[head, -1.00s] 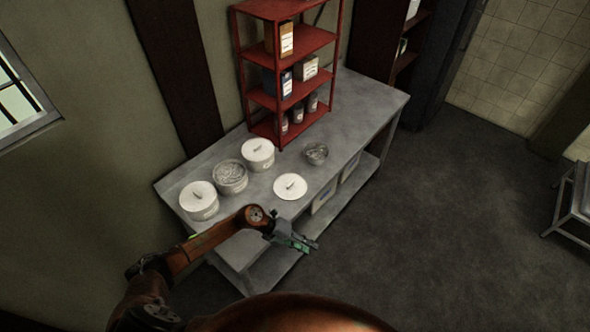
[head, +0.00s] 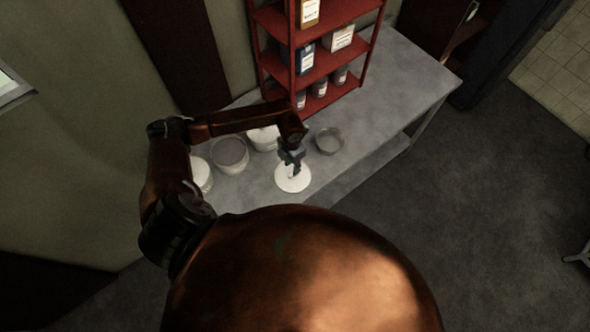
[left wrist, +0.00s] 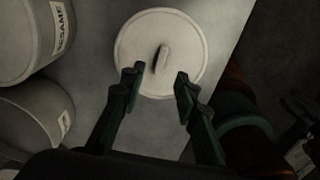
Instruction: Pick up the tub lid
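The tub lid (head: 292,179) is a round white disc lying flat on the grey worktable, near its front edge. In the left wrist view the lid (left wrist: 185,50) shows a raised bar handle (left wrist: 162,59) at its middle. My left gripper (head: 293,170) is over the lid in the head view. In the left wrist view its two fingers (left wrist: 158,78) are apart with nothing between them, pointing at the lid and overlapping its near rim. The handle lies just beyond the fingertips. My right gripper is not in view.
The open tub (head: 230,155) and lidded white tubs (head: 264,137) stand left of the lid; one label reads SESAME. A metal bowl (head: 330,141) is to the right. A red shelf (head: 325,55) with boxes stands behind. The table's right part (head: 408,85) is clear.

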